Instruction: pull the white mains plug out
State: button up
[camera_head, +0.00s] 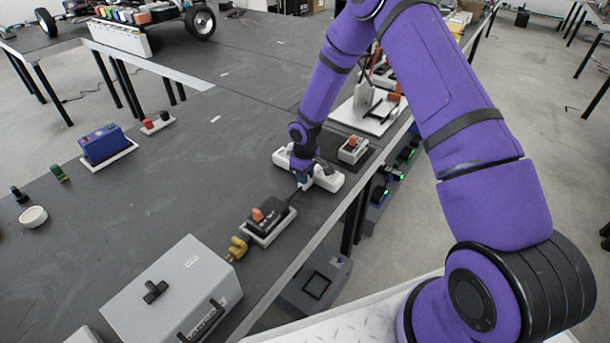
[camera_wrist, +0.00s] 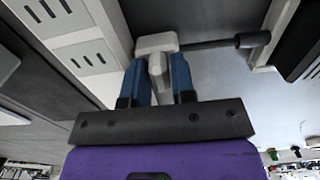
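The white mains plug (camera_wrist: 157,62) shows in the wrist view as a pale T-shaped body with a dark cable running off to the right. My gripper (camera_wrist: 159,72) has one blue finger on each side of the plug's narrow part, and they appear to press on it. A white socket strip (camera_wrist: 95,62) with dark slots lies beside the plug on the left. In the head view my gripper (camera_head: 304,180) points down at the middle of the white strip (camera_head: 328,180). It hides most of the plug there, and I cannot tell whether the plug is seated.
A black box with an orange switch (camera_head: 268,219), a yellow connector (camera_head: 238,248) and a grey case (camera_head: 172,291) stand nearer on the dark bench.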

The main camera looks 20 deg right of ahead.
grip_shut()
jog(key=shift+s+a, duration=0.6)
jog(key=shift+a, duration=0.2)
jog(key=shift+s+a, duration=0.55)
jog(key=shift+a, duration=0.25)
jog(key=shift+o, duration=0.9)
grip_release()
notch_tip(320, 180, up, 11)
